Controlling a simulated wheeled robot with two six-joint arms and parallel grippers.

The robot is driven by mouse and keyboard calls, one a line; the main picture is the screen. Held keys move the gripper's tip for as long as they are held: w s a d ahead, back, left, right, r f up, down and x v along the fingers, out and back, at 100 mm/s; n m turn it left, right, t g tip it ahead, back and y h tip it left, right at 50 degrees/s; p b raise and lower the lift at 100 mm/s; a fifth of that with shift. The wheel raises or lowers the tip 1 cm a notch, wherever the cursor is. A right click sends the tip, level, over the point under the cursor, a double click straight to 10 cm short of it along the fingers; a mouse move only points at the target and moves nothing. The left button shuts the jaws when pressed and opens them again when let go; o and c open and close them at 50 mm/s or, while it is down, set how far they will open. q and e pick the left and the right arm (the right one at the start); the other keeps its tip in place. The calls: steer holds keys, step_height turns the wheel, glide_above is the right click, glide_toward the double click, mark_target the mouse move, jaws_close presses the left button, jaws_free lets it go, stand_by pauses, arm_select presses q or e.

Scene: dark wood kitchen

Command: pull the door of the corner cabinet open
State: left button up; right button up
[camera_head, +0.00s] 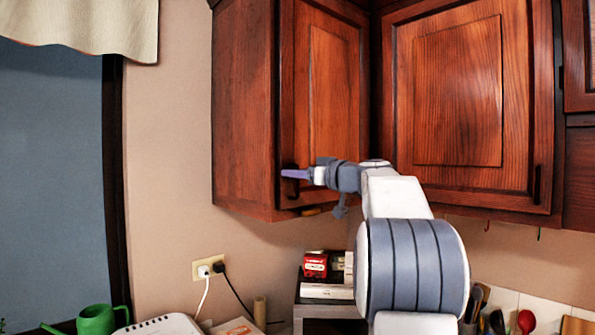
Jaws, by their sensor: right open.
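The upper wooden cabinet at the corner has a reddish-brown door (332,95), which looks shut or nearly so. Its dark handle (291,184) is at the door's lower left. My right gripper (296,175) comes in from the lower right across the front of this door. It is open, and a purple fingertip overlaps the handle in the picture. I cannot tell whether it touches the handle or sits around it. My arm hides part of the door's lower right. My left gripper is not in view.
A wider cabinet door (460,90) with its own dark handle (537,185) adjoins on the right. Below are a wall outlet (208,267) with cords, a green watering can (97,320), red boxes (315,265) and utensils (526,321). The wall left of the cabinet is clear.

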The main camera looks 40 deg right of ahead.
jaws_close()
stand_by(1.4)
